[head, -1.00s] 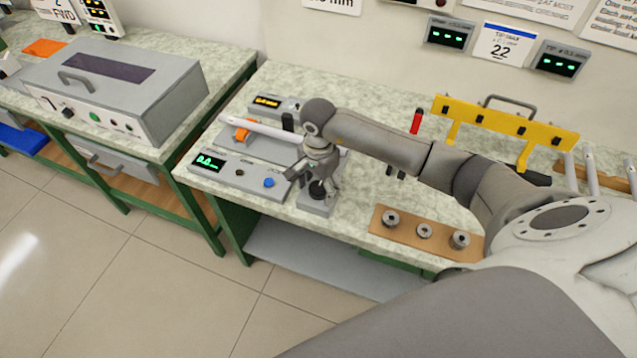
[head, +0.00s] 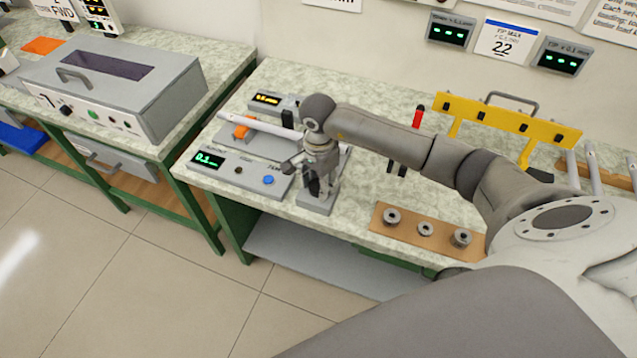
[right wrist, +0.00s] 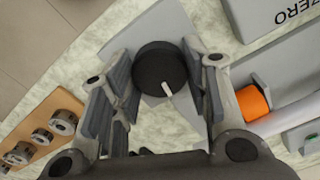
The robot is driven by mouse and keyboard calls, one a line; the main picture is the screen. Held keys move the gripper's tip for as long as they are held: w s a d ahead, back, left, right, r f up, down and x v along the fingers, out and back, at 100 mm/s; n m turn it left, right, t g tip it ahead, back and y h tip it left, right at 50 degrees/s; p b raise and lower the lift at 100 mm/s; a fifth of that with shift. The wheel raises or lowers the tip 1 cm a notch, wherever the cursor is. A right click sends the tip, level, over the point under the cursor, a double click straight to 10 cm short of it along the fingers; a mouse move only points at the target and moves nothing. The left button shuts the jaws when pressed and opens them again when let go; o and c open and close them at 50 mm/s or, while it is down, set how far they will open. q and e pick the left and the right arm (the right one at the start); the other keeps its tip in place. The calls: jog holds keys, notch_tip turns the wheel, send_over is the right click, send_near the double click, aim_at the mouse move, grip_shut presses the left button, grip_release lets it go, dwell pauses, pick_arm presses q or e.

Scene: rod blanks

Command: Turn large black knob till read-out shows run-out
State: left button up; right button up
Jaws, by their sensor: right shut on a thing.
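The large black knob (right wrist: 152,66) with a white pointer line shows in the right wrist view, on its grey base (head: 317,207). My right gripper (head: 319,184) points down over this base at the bench's front edge. Its two fingers are shut on the knob from both sides, and in the head view they hide most of it. The green read-out (head: 207,160) on the grey panel left of the gripper shows a small number that looks like 0.1; its last digits are too small to read. My left gripper is out of view.
A blue button (head: 268,180) sits on the panel beside the gripper. Behind is a white rod (head: 270,127) with an orange clamp (head: 241,129). A wooden board (head: 402,231) with several metal collars lies to the right. A red-handled tool (head: 418,117) stands behind my forearm.

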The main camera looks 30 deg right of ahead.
jog(key=m+b, duration=0.3)
jog(key=m, duration=0.3)
jog(key=m+b, duration=0.2)
jog(key=m, duration=0.4)
jog(key=shift+m, duration=0.3)
jog(key=m+b, duration=0.2)
jog(key=m, duration=1)
jog(key=shift+r+m+b, duration=0.1)
jog(key=shift+m+b, duration=0.2)
jog(key=o, duration=1)
notch_tip(320, 180, up, 12)
jog(key=shift+f, duration=0.1)
